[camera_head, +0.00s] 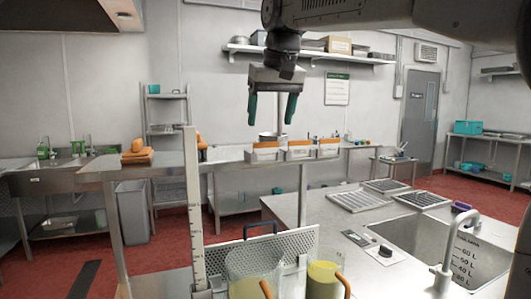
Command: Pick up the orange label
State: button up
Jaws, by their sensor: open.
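My gripper (271,119) hangs from the arm at the upper middle, pointing down. Its two green fingers are wide apart, with nothing between them. Below it, on a raised shelf, stand three small white bins with orange pieces at their tops: a left bin (264,154), a middle bin (298,153) and a right bin (328,151). The orange pieces (266,145) look like labels, but they are too small to tell apart. The gripper appears above them in the picture, not touching. More orange items (137,153) lie stacked on the steel counter at left.
A steel sink (440,245) with a tap (455,245) is at the lower right. Steel counter near the trays is partly clear.

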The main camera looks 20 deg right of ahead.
aim_at(266, 151)
jog(key=x, duration=0.6)
jog(key=shift+s+a, duration=0.1)
jog(key=shift+s, duration=0.1)
jog(key=c, duration=0.7)
